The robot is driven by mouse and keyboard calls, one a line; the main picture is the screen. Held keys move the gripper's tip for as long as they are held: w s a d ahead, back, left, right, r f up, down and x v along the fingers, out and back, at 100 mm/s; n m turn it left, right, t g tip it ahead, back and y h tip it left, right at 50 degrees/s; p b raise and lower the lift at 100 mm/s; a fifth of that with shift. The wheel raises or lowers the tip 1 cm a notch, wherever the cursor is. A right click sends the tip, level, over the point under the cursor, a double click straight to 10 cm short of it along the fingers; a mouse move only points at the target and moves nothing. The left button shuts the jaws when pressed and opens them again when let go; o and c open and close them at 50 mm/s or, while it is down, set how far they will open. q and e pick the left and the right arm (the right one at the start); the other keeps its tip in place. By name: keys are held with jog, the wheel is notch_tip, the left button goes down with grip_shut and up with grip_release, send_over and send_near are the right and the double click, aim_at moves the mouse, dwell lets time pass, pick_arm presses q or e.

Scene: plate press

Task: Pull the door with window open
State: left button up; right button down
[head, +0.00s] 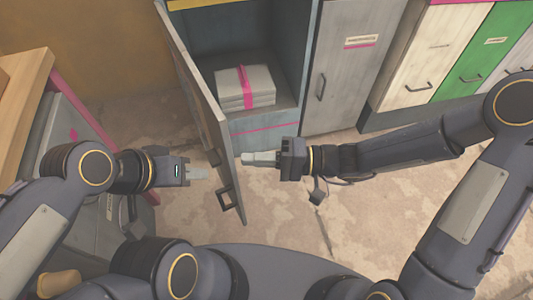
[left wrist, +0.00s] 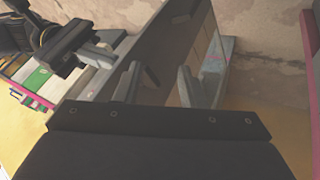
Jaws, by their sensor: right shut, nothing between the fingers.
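The door (head: 205,110) stands swung open from the cabinet (head: 262,55) and shows nearly edge-on in the head view. Its window cannot be made out. A dark handle (head: 225,199) is at its near end. My left gripper (head: 198,174) is on the left, outer side of the door, its fingertips close to the handle. In the left wrist view its two fingers (left wrist: 158,88) are apart with the door (left wrist: 150,45) beyond them. My right gripper (head: 250,158) is shut and empty on the inner side of the door, its tips near or against the panel; contact cannot be told.
A white bundle with a pink band (head: 245,88) lies inside the open cabinet. A closed grey door (head: 350,70) and a green door (head: 490,55) are to the right. A wooden-topped unit (head: 20,90) stands at left. Bare floor (head: 285,210) lies in front.

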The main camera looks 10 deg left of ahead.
aim_at(227, 152)
dwell(0.3)
jog(key=w+d+p, duration=0.1)
jog(key=d+p, duration=0.1)
jog(key=d, duration=0.5)
jog(key=w+a+r+n+g+h+p, duration=0.2)
jog(key=w+r+n+g+h+p, duration=0.35)
jog(key=p, duration=0.95)
jog(key=shift+m, duration=0.25)
jog(key=x, duration=0.4)
jog(key=r+x, duration=0.1)
jog(key=x, duration=0.8)
jog(key=shift+s+r, duration=0.2)
jog(key=shift+s, duration=0.2)
